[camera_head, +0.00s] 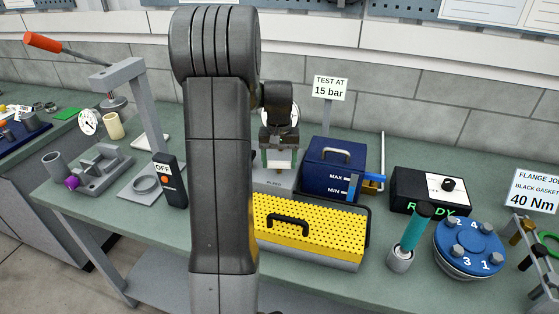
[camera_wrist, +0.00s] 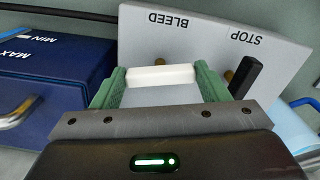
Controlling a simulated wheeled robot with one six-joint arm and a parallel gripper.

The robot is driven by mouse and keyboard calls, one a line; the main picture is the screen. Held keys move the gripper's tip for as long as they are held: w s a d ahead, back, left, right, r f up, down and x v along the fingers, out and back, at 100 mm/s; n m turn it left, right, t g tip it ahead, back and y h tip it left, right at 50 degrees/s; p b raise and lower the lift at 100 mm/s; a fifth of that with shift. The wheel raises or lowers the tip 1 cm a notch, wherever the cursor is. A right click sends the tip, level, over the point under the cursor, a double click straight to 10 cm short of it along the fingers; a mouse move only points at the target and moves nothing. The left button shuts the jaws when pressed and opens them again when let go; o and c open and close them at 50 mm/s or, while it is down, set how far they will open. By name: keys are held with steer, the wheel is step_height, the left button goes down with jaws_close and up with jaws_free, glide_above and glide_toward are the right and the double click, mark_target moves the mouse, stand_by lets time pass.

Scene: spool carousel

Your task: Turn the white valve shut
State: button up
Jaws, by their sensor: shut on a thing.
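The white valve (camera_wrist: 160,76) has a bar-shaped handle. It lies crosswise between the green fingers of my gripper (camera_wrist: 160,88) in the wrist view, and the fingers are shut on its two ends. It sits by the word BLEED on a grey panel (camera_wrist: 205,35), which appears upside down there. A black handle (camera_wrist: 247,77) stands by the word STOP, just beside the right finger. In the head view my gripper (camera_head: 279,158) is over the grey panel (camera_head: 268,181), behind my arm. The valve's stem is mostly hidden.
A blue tank (camera_head: 333,172) marked MAX and MIN stands close to the gripper. A yellow perforated cover (camera_head: 310,235) lies in front. A gauge (camera_head: 294,115) and a "15 bar" sign (camera_head: 330,88) are behind. A black READY box (camera_head: 415,190) stands right.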

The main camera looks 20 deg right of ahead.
mark_target(279, 163)
steer(key=shift+m, duration=1.3)
steer(key=shift+w+m, duration=0.1)
steer(key=shift+m, duration=0.2)
steer(key=o, duration=1)
step_height(279, 163, up, 14)
steer(key=shift+f+b, duration=0.1)
steer(key=shift+b, duration=0.5)
step_height(279, 163, down, 14)
steer(key=shift+r+p, duration=0.1)
steer(key=shift+p, duration=0.5)
